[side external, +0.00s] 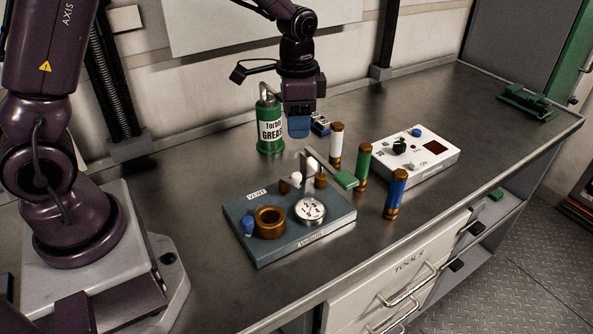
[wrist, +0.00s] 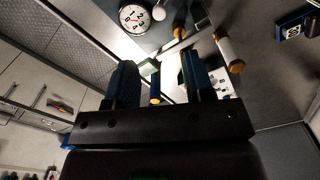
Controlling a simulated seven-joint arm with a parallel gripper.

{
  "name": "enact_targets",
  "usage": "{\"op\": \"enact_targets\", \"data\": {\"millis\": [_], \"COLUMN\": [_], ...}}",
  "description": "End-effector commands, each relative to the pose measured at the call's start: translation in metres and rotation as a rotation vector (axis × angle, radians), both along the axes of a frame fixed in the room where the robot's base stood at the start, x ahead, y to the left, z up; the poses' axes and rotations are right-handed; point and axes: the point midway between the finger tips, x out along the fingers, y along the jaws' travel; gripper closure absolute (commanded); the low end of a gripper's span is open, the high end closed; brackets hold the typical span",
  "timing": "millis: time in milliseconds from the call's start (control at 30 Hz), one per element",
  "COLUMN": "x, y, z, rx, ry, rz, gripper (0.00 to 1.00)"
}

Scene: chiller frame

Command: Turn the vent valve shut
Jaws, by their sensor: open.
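The vent valve has a silver lever bar (side external: 322,166) with a green grip (side external: 346,180) at its end. It stands on a grey-blue board (side external: 255,254) marked VENT, and the grip points to the right in the side view, near the board's right edge.
White, green (side external: 364,167) and blue (side external: 397,192) capped cylinders stand right of the lever. The board carries a round gauge (side external: 310,209) and a brass ring (side external: 269,221). A green grease bottle (side external: 270,128) and a white control box (side external: 441,162) stand nearby. The front left bench is clear.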

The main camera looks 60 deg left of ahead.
Motion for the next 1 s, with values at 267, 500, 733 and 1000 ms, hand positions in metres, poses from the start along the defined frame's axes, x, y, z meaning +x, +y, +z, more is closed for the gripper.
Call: {"op": "enact_targets", "data": {"millis": [267, 500, 733, 1000], "x": [-0.002, -0.002, -0.001, -0.001], "y": [-0.001, -0.001, 0.000, 0.000], "z": [-0.045, -0.094, -0.121, -0.127], "rx": [0.000, 0.000, 0.000, 0.000], "ry": [0.009, 0.007, 0.003, 0.001], "rz": [-0.002, -0.002, 0.000, 0.000], "gripper": [0.52, 0.52, 0.52, 0.52]}}
